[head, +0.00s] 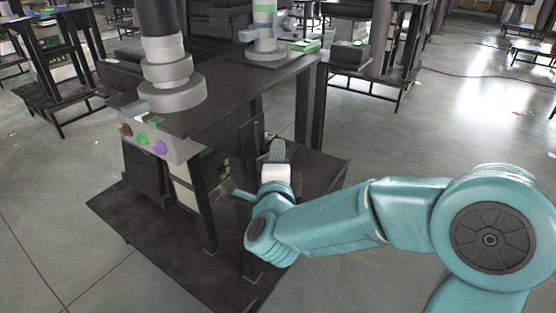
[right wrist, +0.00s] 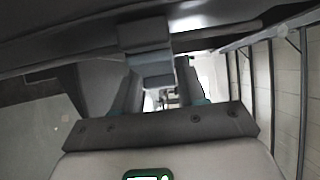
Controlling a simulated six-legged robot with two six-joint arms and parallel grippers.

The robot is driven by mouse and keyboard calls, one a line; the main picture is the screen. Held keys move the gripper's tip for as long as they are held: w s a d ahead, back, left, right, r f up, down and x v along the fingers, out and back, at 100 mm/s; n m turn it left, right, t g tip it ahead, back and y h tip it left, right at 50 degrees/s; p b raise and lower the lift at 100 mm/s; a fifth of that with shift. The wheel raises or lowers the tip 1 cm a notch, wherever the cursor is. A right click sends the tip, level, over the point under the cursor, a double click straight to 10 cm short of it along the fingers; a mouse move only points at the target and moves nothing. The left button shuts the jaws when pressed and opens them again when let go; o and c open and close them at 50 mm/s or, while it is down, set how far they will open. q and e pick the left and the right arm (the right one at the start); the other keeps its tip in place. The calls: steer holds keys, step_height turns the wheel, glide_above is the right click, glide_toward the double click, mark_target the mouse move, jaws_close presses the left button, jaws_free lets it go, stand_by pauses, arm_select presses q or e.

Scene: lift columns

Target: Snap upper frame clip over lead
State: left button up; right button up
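My right gripper (head: 277,150) is beneath the dark tabletop, close to the station's black uprights. In the right wrist view its two fingers (right wrist: 158,95) stand apart, with a bright gap between them. A small grey block (right wrist: 150,65), perhaps the upper frame clip, sits at a dark bar (right wrist: 75,42) that crosses above the fingers. I cannot tell whether the fingers touch the block. No lead can be made out in either view. My left gripper is not in view.
The dark tabletop (head: 235,92) carries a grey stepped column (head: 172,85) and a second pale column (head: 265,35). A grey panel with coloured knobs (head: 150,140) is at the table's left front. Open floor (head: 440,130) lies to the right.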

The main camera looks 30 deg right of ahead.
steer(key=shift+o, duration=1.1)
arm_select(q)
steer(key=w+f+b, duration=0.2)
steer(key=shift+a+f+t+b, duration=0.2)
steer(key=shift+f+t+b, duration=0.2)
arm_select(e)
steer(key=v, duration=1.6)
steer(key=shift+s, duration=0.15)
